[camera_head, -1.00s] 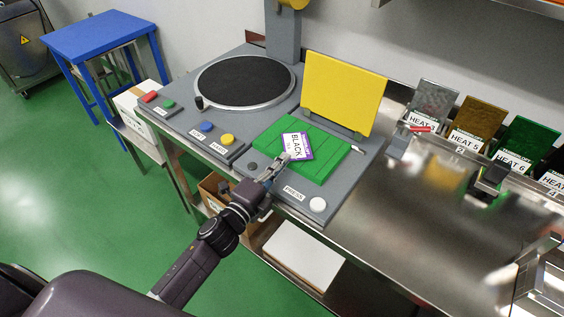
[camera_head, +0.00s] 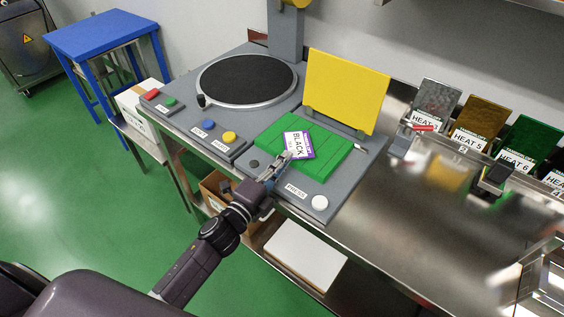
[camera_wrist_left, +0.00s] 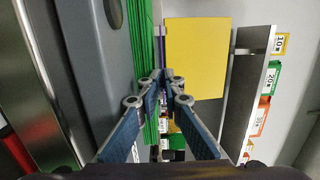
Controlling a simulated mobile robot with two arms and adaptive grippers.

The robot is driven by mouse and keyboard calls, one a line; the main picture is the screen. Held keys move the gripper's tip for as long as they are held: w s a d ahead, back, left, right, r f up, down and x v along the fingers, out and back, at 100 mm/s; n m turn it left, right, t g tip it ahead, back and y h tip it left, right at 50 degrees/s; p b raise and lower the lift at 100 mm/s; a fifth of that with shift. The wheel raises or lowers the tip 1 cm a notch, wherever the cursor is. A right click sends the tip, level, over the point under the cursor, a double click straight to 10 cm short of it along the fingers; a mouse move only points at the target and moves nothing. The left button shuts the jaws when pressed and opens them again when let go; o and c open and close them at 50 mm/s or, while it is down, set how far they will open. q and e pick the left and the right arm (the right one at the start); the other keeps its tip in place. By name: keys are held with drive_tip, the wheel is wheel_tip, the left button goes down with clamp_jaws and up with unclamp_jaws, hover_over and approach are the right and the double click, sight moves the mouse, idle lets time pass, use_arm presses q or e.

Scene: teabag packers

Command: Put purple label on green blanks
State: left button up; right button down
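The purple-edged label (camera_head: 299,145), printed BLACK, is at the middle of the green blanks (camera_head: 329,157), which lie side by side on the grey press base. My left gripper (camera_head: 286,156) is at the label's near edge, its fingertips closed together there. In the left wrist view the fingers (camera_wrist_left: 160,78) meet at the label's thin purple edge (camera_wrist_left: 161,48), seen edge-on beside the green blanks (camera_wrist_left: 141,50). I cannot tell whether the label touches the blanks. My right gripper is not in view.
The yellow press lid (camera_head: 345,91) stands open behind the blanks. A round black plate (camera_head: 246,81) and coloured buttons are to the left. A white button (camera_head: 319,202) is at the front right. Coloured plates stand at the right back; the steel table (camera_head: 400,215) has free room in front.

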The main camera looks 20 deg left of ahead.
use_arm(q)
drive_tip(key=shift+s+f+p, duration=0.1)
drive_tip(key=shift+p, duration=0.35)
drive_tip(key=b+v, duration=0.2)
drive_tip(key=v, duration=0.9)
drive_tip(key=shift+s+r+b, duration=0.3)
drive_tip(key=shift+s+r, duration=0.1)
drive_tip(key=shift+r, duration=0.1)
drive_tip(key=shift+a, duration=0.1)
drive_tip(key=o, duration=2.4)
drive_tip(key=v, duration=1.2)
drive_tip(key=shift+r, duration=0.15)
